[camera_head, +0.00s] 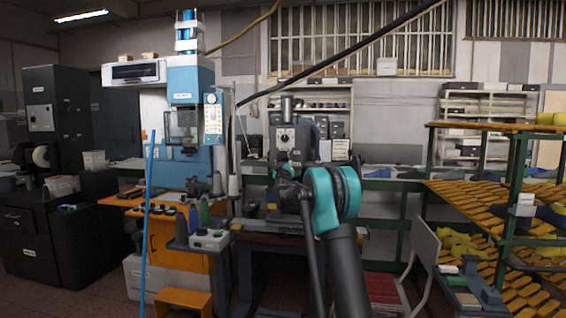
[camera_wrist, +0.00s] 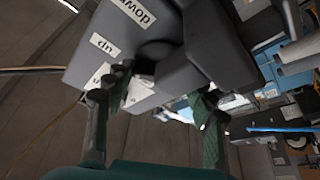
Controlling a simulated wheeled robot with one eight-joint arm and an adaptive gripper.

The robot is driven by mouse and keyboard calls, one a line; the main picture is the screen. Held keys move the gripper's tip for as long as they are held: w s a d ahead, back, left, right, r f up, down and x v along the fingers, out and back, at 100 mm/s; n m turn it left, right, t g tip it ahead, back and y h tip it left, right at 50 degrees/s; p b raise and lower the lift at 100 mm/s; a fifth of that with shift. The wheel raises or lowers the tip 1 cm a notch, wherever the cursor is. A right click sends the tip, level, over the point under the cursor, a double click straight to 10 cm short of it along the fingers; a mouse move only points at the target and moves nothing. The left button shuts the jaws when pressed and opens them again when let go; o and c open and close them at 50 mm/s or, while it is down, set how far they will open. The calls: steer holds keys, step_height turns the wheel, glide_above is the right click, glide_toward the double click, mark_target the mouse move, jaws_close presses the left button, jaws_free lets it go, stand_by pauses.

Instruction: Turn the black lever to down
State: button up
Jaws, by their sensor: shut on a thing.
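A grey machine housing (camera_wrist: 95,68) with tilted "down" and "up" labels fills the upper middle of the wrist view. The black lever (camera_wrist: 184,72) shows as a dark, blocky shape with a rounded hub, beside the labels. My gripper (camera_wrist: 160,98) has one finger on each side of it and is shut on the lever; the exact contact is partly hidden. The lever's angle against the labels is hard to read. In the head view my arm reaches to a grey machine (camera_head: 285,142) with a dial, and hides the lever.
A blue machine (camera_head: 190,85) on an orange base stands left of my arm, with bottles and a small control box (camera_head: 209,239) in front. A thin blue pole (camera_head: 147,225) rises nearby. A folding chair (camera_head: 421,255) and green racks (camera_head: 507,205) with yellow shoe lasts stand right.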

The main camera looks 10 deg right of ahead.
steer(key=m+h, duration=0.1)
steer(key=m, duration=0.2)
steer(key=m+h, duration=0.2)
steer(key=m, duration=0.1)
steer(key=m+h, duration=0.1)
steer(key=m, duration=0.2)
steer(key=shift+a+f+h, duration=0.1)
steer(key=shift+a+h, duration=0.15)
steer(key=shift+h, duration=0.15)
steer(key=m+g+h, duration=0.1)
steer(key=m+h, duration=0.1)
steer(key=m, duration=0.2)
steer(key=m+g+h, duration=0.1)
steer(key=m, duration=0.3)
steer(key=shift+w+h, duration=0.1)
steer(key=shift+h, duration=0.3)
steer(key=shift+m+g, duration=0.3)
steer(key=o, duration=1.2)
steer(key=shift+c, duration=0.2)
steer(key=shift+a, duration=0.1)
steer(key=v, duration=1.2)
